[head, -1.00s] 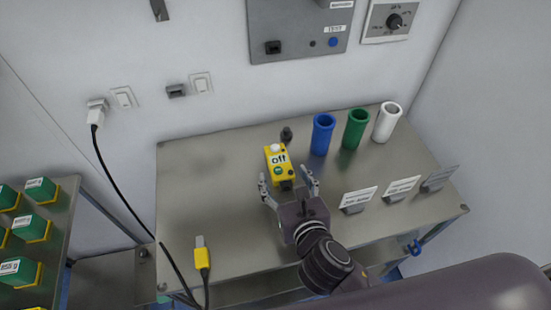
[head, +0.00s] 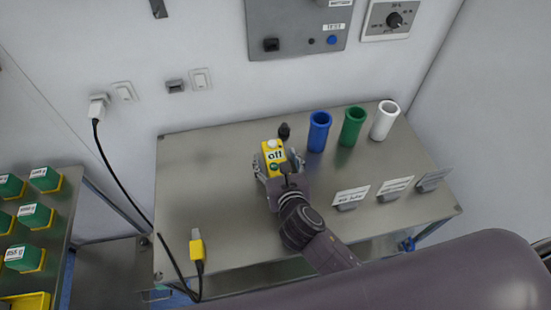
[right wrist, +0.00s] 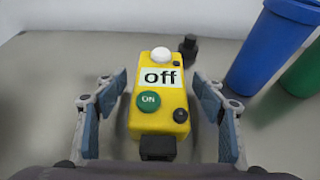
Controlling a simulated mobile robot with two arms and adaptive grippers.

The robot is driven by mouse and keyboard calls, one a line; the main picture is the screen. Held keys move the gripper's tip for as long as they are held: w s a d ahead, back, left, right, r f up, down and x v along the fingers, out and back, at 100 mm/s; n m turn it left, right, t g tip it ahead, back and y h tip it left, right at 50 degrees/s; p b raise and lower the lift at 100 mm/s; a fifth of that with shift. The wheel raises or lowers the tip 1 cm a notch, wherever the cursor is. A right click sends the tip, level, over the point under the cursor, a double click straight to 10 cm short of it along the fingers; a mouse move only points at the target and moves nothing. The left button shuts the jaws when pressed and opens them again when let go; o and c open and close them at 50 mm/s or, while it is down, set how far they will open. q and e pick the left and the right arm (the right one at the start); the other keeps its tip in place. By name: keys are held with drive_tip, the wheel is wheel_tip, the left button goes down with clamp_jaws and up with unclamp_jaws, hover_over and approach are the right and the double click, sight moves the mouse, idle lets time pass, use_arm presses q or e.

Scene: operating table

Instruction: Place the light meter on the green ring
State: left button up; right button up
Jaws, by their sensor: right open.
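A yellow box-shaped meter (head: 271,146) with a white dome, a label reading "off" and a green ON button stands on the steel table; I take it for the light meter. It also shows in the right wrist view (right wrist: 158,108). My right gripper (head: 279,166) is open, with one finger on each side of the meter. In the right wrist view the gripper (right wrist: 160,112) shows gaps between both fingers and the meter. I see no separate green ring; a green open-topped tube (head: 352,128) stands to the right. My left gripper is not in view.
A blue tube (head: 318,133) and a white tube (head: 384,122) flank the green one. A small black object (head: 284,131) stands behind the meter. Label holders (head: 351,197) line the front right. A yellow cable plug (head: 197,249) lies front left. The table's (head: 205,185) left part is mostly clear.

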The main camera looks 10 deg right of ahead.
sight(275, 157)
drive_tip(key=shift+w, duration=0.1)
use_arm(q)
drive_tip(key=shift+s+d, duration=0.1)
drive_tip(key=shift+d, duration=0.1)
use_arm(e)
drive_tip(key=c, duration=1.5)
drive_tip(key=shift+r, duration=0.1)
drive_tip(key=shift+c, duration=0.2)
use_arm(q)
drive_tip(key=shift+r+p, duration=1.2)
use_arm(e)
wheel_tip(275, 157, up, 20)
